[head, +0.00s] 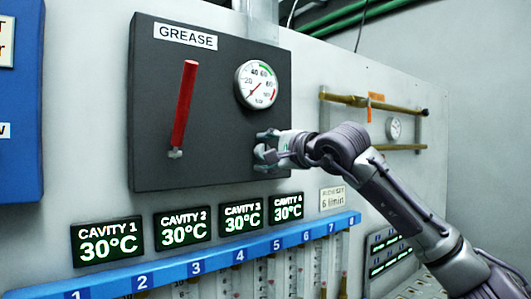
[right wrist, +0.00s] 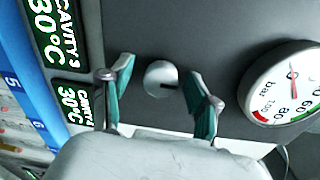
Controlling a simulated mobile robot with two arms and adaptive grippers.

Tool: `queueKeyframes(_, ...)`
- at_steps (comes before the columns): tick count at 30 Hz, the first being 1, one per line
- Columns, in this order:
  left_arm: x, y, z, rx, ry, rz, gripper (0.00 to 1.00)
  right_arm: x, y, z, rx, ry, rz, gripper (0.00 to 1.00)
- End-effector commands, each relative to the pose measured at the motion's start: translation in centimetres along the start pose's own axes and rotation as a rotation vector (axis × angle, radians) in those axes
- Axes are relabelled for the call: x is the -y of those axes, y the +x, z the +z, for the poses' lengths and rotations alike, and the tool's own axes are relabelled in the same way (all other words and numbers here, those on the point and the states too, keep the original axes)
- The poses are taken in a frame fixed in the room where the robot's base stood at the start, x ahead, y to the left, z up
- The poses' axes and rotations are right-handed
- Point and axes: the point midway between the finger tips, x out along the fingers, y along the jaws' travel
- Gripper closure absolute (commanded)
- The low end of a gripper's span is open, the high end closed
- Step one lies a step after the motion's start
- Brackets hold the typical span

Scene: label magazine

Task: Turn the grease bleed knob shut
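The bleed knob (right wrist: 162,78) is a small round grey knob with a dark slot mark, on the dark grease panel (head: 219,140). In the right wrist view it shows between the two fingertips of my right gripper (right wrist: 162,70), with a gap on each side. The gripper is open and holds nothing. In the head view my right gripper (head: 266,147) is at the panel's lower right, below the pressure gauge (head: 257,85), and hides the knob. I cannot tell whether the fingertips reach the panel. My left gripper is not in view.
A red lever (head: 185,105) hangs at the panel's left. Cavity displays (head: 184,228) and a blue numbered rail (head: 200,268) run below the panel. A brass pipe frame (head: 375,105) with a small gauge is to the right. A blue box (head: 20,120) is far left.

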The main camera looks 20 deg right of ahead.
Motion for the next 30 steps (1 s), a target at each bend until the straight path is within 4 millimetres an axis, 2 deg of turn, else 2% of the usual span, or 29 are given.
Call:
queueKeyframes(6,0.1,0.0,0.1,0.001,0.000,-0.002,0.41,0.1,-0.1,0.0,0.000,0.001,-0.003,0.39)
queueKeyframes(10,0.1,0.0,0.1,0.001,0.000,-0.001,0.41,0.2,-1.0,-0.1,0.000,0.002,-0.004,0.39)
queueKeyframes(24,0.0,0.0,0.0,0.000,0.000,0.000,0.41,0.1,-10.0,-0.1,-0.001,0.000,-0.002,0.39)
queueKeyframes(30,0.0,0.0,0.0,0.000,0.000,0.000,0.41,0.0,-11.8,0.0,-0.001,0.000,-0.001,0.39)
